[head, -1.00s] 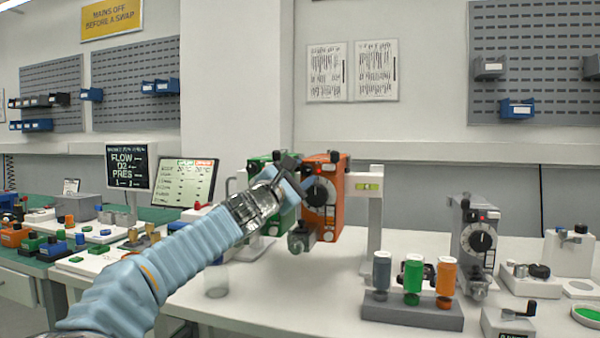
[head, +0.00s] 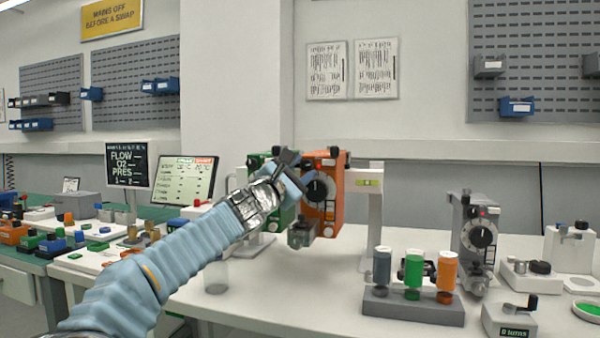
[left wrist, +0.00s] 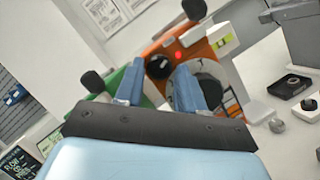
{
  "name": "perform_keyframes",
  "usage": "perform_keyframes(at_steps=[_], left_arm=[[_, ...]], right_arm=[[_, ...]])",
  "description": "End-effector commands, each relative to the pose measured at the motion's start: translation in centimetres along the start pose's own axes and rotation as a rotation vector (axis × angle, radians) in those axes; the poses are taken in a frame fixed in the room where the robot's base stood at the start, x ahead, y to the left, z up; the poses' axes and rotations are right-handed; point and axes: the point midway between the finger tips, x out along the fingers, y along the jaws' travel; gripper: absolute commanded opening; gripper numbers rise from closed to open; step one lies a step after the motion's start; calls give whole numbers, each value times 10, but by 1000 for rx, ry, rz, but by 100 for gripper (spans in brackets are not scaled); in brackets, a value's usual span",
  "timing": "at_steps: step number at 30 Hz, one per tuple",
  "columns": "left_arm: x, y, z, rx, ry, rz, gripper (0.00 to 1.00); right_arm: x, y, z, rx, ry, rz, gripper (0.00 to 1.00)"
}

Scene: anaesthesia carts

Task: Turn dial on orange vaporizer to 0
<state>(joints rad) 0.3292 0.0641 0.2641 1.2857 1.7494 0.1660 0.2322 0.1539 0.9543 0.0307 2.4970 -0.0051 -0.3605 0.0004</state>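In the left wrist view the orange vaporizer (left wrist: 203,48) lies just beyond the fingertips. The large dark dial (left wrist: 208,84) on its white scale plate is partly hidden by the right finger. My left gripper (left wrist: 158,88) is open, with its blue fingers apart and nothing held between them. I cannot tell whether a finger touches the dial, or read its setting.
A rack (head: 413,308) with grey, green and orange bottles stands right of the orange vaporizer. A grey vaporizer (head: 478,240) stands farther right. A clear cup (head: 216,277) is below my left arm.

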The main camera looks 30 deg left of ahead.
Motion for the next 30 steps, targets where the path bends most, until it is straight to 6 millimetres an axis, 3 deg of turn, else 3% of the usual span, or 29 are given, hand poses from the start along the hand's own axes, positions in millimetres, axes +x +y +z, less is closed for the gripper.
perform_keyframes(at_steps=[11,14,24,30], left_arm=[[-7,0,0,3,-2,2,41],[-22,-1,-1,4,-2,3,41],[-103,-1,-1,3,0,3,41],[-132,0,0,1,-1,2,41]], right_arm=[[4,2,0,0,0,0,0],[12,5,0,1,1,1,0],[36,17,-1,6,5,5,0],[39,20,-2,9,9,8,0]])
